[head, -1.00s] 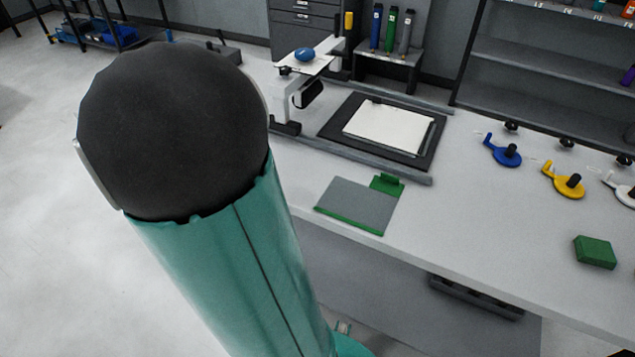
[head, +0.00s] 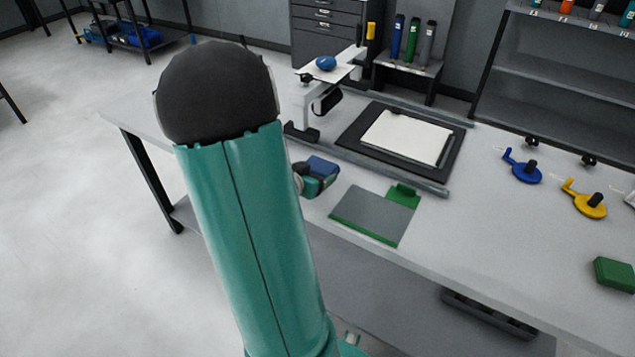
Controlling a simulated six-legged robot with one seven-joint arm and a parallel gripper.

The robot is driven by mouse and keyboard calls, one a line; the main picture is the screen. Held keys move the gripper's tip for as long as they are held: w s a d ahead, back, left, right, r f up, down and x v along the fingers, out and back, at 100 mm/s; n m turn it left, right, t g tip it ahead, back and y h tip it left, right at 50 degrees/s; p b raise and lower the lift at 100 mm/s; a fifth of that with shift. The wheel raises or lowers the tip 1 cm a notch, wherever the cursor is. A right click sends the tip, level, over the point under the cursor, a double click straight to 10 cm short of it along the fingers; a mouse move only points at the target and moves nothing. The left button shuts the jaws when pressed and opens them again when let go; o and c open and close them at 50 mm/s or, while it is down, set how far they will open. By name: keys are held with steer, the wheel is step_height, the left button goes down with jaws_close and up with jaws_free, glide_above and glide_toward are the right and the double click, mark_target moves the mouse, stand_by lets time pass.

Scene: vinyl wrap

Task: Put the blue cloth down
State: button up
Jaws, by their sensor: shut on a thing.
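My arm stands in the left-middle of the head view and hides part of the table. My gripper (head: 315,182) shows just right of the arm, low over the table's near-left part, left of the grey-and-green board. It is shut on the blue cloth (head: 323,165), a small dark blue folded piece. The fingertips are too small and partly hidden to make out, and I cannot tell whether the cloth touches the table.
A grey-and-green board (head: 370,215) lies right of my gripper. A black frame with a white sheet (head: 407,137) lies behind it. A stand holds a blue oval piece (head: 326,63). Blue (head: 523,167) and yellow (head: 584,199) handled discs and a green block (head: 614,273) are farther right.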

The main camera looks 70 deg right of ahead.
steer(key=shift+s+d+f, duration=0.2)
steer(key=shift+d+f, duration=0.2)
steer(key=shift+f, duration=0.2)
steer(key=shift+d+f, duration=0.2)
steer(key=shift+f, duration=1.45)
steer(key=shift+f, duration=0.2)
steer(key=o, duration=0.9)
steer(key=shift+a+r, duration=0.1)
steer(key=shift+r, duration=0.15)
steer(key=v, duration=1.1)
steer(key=shift+a, duration=0.35)
